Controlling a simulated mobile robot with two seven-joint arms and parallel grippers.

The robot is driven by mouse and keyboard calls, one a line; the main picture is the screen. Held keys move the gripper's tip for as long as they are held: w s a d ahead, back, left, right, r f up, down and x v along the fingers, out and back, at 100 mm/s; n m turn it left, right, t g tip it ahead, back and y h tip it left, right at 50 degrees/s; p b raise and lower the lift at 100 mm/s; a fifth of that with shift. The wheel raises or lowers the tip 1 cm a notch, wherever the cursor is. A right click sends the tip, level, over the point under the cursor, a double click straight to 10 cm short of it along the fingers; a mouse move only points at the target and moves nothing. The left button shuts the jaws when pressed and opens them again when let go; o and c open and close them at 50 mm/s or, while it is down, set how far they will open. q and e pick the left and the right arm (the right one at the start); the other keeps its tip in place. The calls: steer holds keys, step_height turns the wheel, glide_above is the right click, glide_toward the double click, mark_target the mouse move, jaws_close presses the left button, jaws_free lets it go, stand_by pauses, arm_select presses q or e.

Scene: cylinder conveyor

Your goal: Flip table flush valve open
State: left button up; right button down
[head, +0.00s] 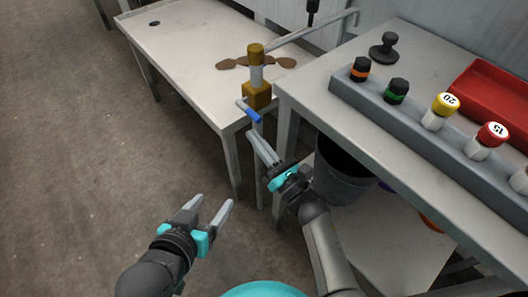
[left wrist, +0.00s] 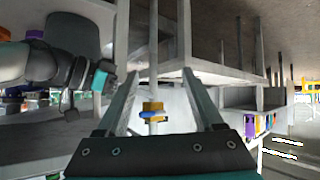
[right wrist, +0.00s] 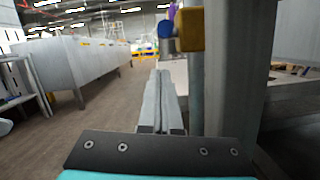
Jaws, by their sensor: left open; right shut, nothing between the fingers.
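The flush valve has a brass body (head: 259,95) with a blue-gripped lever (head: 248,112), at the front corner of the pale table (head: 185,45). My left gripper (head: 214,203) is open and empty, lower left over the floor. The left wrist view shows the valve (left wrist: 153,106) far off between its fingers.
A grey workbench (head: 330,105) stands right of the valve, holding a rack (head: 410,115) of capped cylinders and a red tray (head: 490,95). A dark bin (head: 343,175) is below it. Brown flat pieces (head: 230,63) lie on the pale table. The floor at left is clear.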

mark_target(249, 112)
arm_select(q)
steer(key=shift+s+a+f+g+y+p, duration=0.1)
steer(key=shift+s+a+g+y+p, duration=0.15)
steer(key=shift+a+g, duration=0.2)
steer(key=shift+s+a+g+y+p, duration=0.1)
steer(key=shift+s+a+g+y, duration=0.2)
steer(key=shift+a, duration=0.2)
arm_select(e)
steer(key=shift+w+d+r, duration=0.1)
steer(key=shift+r, duration=0.65)
steer(key=shift+w+d+r, duration=0.1)
steer(key=shift+r, duration=0.65)
arm_select(q)
steer(key=s+a+f+g+y+p, duration=0.1)
steer(key=s+a+g+y+p, duration=0.1)
steer(key=s+a+g+p, duration=0.1)
steer(key=shift+s+a+n+g, duration=0.3)
steer(key=shift+s+a+g, duration=0.3)
steer(key=shift+a, duration=0.3)
arm_select(e)
steer(key=shift+s+d+r+g+h, duration=0.1)
steer(key=shift+s+r+g+h, duration=0.05)
steer(key=shift+r+g+h, duration=0.3)
arm_select(q)
steer(key=shift+w+f, duration=0.1)
steer(key=shift+f, duration=0.05)
